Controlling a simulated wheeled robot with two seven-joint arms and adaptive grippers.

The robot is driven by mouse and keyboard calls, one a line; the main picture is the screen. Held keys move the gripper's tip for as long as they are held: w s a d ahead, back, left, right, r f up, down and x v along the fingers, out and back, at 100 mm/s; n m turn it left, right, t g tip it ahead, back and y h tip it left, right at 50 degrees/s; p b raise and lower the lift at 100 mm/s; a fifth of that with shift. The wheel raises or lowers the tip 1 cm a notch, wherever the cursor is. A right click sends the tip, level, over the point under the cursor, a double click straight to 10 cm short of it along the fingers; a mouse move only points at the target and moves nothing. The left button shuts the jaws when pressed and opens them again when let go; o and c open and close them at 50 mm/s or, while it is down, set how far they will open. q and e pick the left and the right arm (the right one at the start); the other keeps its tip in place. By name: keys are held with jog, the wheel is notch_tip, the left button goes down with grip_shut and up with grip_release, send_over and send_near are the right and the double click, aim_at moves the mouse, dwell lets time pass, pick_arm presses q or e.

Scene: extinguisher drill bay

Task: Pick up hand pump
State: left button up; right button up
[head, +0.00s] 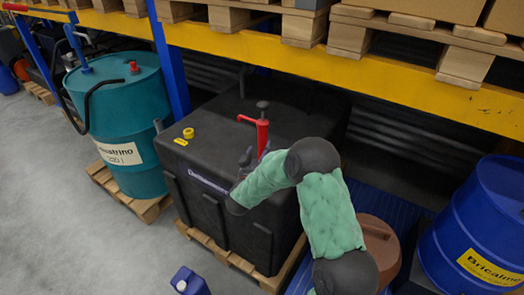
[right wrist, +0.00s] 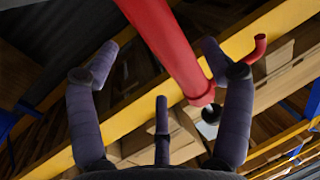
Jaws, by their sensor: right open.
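A red hand pump (head: 262,132) with a black knob on top stands upright on the black tank (head: 215,135). My right gripper (head: 246,158) is at the tank top, just left of and in front of the pump's lower part. In the right wrist view the pump's red body (right wrist: 172,45) runs down between the spread fingers of the right gripper (right wrist: 158,58), nearer the right finger; its spout shows beyond that finger. The fingers are open, and whether any touches the pump I cannot tell. My forearm hides part of the tank. My left gripper is out of view.
A yellow cap (head: 188,133) sits on the tank. A teal drum (head: 122,115) with a blue pump-like fitting (head: 77,50) and black hose stands left. A blue drum (head: 480,225) stands right, a blue canister (head: 188,281) in front. A yellow rack beam (head: 300,62) crosses above.

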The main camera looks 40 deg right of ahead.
aim_at(264, 145)
jog(key=shift+r+b+x, duration=0.15)
jog(key=shift+b+x, duration=0.3)
jog(key=shift+x, duration=0.9)
jog(key=shift+r+b+x, duration=0.2)
jog(key=shift+b+x, duration=0.2)
jog(key=shift+x, duration=0.9)
jog(key=shift+w+a, duration=0.1)
jog(key=shift+w, duration=0.1)
jog(key=shift+r, duration=0.1)
jog(key=c, duration=1.4)
